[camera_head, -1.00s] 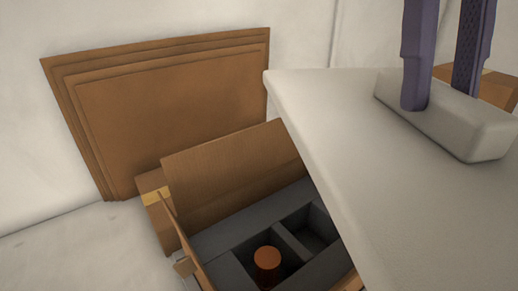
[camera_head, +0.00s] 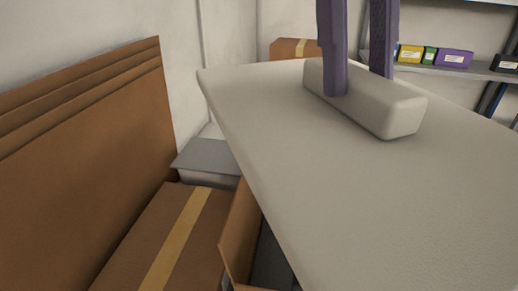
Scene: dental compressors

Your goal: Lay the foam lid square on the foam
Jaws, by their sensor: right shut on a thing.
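The foam lid (camera_head: 370,190) is a large pale slab with a raised block on top, and it fills the middle and right of the head view. My right gripper (camera_head: 357,84) has its purple fingers shut on the raised block. The lid is held up close to the camera and looks tilted. Below its left edge, a sliver of the dark grey foam (camera_head: 272,262) shows inside an open cardboard box (camera_head: 241,232). The lid hides most of the foam and the box. My left gripper is not in view.
Flat brown cardboard sheets (camera_head: 85,165) lean on the wall at left. A taped carton (camera_head: 145,240) stands beside the open box, with a grey-topped container (camera_head: 208,158) behind. Another carton (camera_head: 293,48) is at the back. A shelf (camera_head: 440,70) at right holds small coloured boxes.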

